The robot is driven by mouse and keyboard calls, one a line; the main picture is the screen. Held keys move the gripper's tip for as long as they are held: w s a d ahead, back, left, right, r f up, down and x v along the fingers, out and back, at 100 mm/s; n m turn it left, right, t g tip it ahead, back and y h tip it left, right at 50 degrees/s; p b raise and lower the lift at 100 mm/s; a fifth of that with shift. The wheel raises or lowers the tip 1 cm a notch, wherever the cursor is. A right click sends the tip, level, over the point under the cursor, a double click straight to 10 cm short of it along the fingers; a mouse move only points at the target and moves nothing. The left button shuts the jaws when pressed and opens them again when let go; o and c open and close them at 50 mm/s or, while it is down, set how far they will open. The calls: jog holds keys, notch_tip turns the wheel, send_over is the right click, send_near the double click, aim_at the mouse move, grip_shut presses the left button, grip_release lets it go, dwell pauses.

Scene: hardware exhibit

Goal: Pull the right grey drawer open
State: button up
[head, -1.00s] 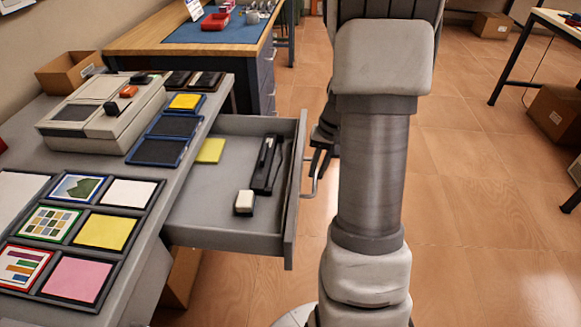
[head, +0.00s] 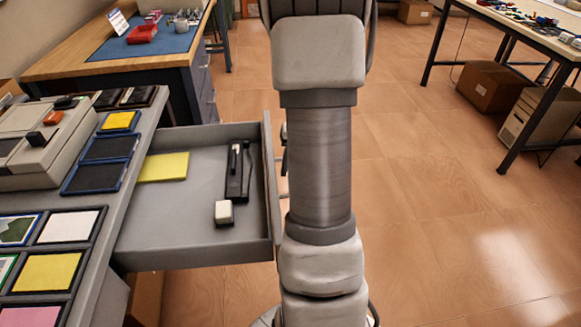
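The grey drawer (head: 165,236) sticks well out from the right side of the grey desk in the head view. Its inside shows, holding a yellow pad (head: 164,167), a black stapler-like tool (head: 238,172) and a small white-topped block (head: 224,212). The drawer front (head: 270,190) stands close beside my arm in the picture. A bit of the handle (head: 284,160) shows between the drawer front and my arm. My gripper is almost wholly hidden behind my arm; only a dark sliver shows near the handle. I cannot tell whether it holds the handle.
The grey desk (head: 128,185) carries ink pads, a grey machine (head: 38,140) and a tray of coloured cards (head: 85,265). A wooden workbench (head: 100,62) stands behind. A table with boxes (head: 487,85) beneath is at the upper right. The tiled floor right of my arm is clear.

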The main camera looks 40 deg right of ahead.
notch_tip(320, 180, up, 17)
jog(key=s+d+p, duration=0.2)
jog(key=p, duration=0.4)
jog(key=shift+d, duration=0.3)
